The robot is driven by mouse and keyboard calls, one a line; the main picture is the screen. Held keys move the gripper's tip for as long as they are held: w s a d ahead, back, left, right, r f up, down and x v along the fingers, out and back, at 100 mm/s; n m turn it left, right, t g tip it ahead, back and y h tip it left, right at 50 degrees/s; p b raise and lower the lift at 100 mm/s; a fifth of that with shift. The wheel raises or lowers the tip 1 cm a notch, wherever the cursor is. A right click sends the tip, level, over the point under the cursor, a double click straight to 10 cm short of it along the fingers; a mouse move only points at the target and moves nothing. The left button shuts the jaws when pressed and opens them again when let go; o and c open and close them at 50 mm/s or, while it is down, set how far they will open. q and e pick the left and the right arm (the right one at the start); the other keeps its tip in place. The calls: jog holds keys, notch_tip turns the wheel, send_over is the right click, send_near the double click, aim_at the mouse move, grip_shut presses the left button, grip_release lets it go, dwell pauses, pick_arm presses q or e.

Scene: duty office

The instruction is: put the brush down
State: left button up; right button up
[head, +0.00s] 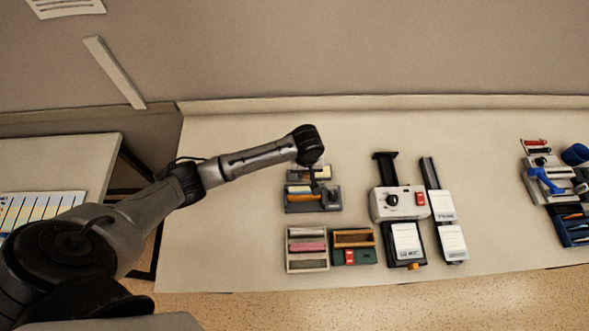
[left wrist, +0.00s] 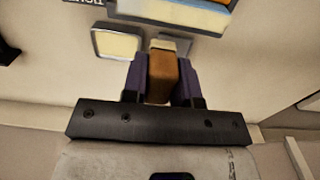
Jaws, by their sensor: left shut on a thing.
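My left gripper (head: 316,184) reaches down over a dark grey holder (head: 333,206) with yellow, white and orange parts on the table. In the left wrist view the two purple-dark fingers (left wrist: 162,72) are shut on a brown block-like handle, which I take to be the brush (left wrist: 161,80). A paler part shows at its far end. In the head view the brush cannot be told apart from the holder and the gripper. I cannot tell whether the brush touches anything below. My right gripper is not in view.
A shallow tray with a cream pad (left wrist: 117,44) lies beside the brush. Toward the front are a compartment box (head: 306,268) and a wooden-topped green box (head: 354,237). A white device (head: 400,205) stands right. The table (head: 215,220) is bare at left.

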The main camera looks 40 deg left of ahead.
pick_arm(q)
jog(key=a+f, duration=0.2)
jog(key=a, duration=0.1)
jog(key=a+f, duration=0.1)
jog(key=a, duration=0.1)
jog(key=shift+w, duration=0.3)
notch_tip(320, 180, down, 3)
jog(key=shift+f, duration=0.5)
jog(key=shift+f, duration=0.25)
jog(key=o, duration=0.8)
jog(key=shift+o, duration=0.2)
